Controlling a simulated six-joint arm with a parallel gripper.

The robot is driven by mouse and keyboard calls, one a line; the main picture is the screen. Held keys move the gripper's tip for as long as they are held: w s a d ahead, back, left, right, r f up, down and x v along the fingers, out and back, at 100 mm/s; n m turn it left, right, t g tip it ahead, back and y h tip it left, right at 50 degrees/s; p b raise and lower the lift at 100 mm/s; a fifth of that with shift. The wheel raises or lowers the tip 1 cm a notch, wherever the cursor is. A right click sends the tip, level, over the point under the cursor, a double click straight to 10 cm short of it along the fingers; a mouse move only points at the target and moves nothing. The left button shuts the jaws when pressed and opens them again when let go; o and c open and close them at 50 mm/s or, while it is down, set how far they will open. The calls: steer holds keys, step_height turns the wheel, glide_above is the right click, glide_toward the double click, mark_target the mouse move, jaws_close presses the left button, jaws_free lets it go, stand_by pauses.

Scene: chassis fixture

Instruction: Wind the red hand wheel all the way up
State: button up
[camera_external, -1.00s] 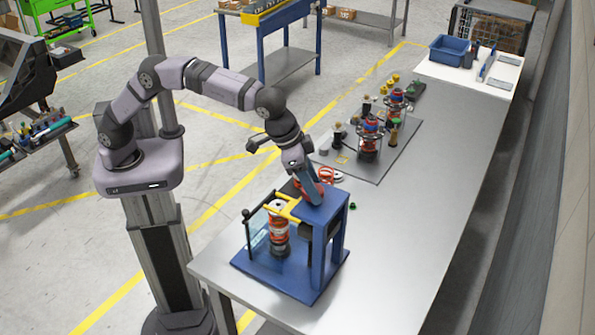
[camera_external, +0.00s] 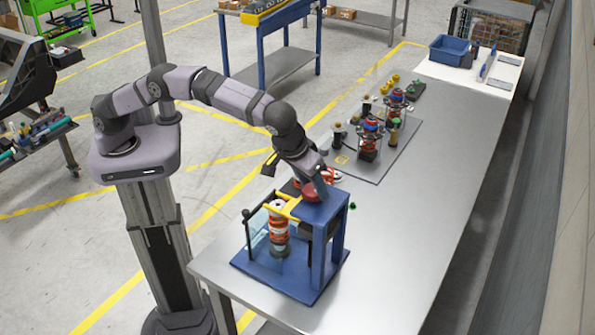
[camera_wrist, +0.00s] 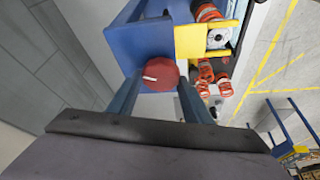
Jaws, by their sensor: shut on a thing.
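The red hand wheel (camera_external: 309,193) sits on top of the blue fixture (camera_external: 318,255), partly hidden by my gripper in the outside view. In the wrist view the wheel (camera_wrist: 160,74) is a dark red disc with a white mark near its middle. My gripper (camera_wrist: 158,88) is shut on it, one finger at each side. In the outside view my gripper (camera_external: 319,186) comes down on the wheel from above, tilted. An orange-red coil-over unit (camera_external: 279,228) stands upright in the fixture under a yellow bracket (camera_external: 283,207).
The fixture stands at the near end of the long grey bench (camera_external: 400,240). Further back a dark mat (camera_external: 385,160) carries several similar units and small parts. A red part (camera_external: 331,177) lies just behind the fixture. The bench's right side is clear.

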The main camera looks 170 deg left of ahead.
steer(key=shift+s+f, duration=0.1)
steer(key=shift+f, duration=0.05)
steer(key=shift+n+g+h, duration=0.3)
steer(key=shift+n+g, duration=0.2)
steer(key=shift+n, duration=1)
steer(key=o, duration=1)
steer(key=shift+c, duration=0.2)
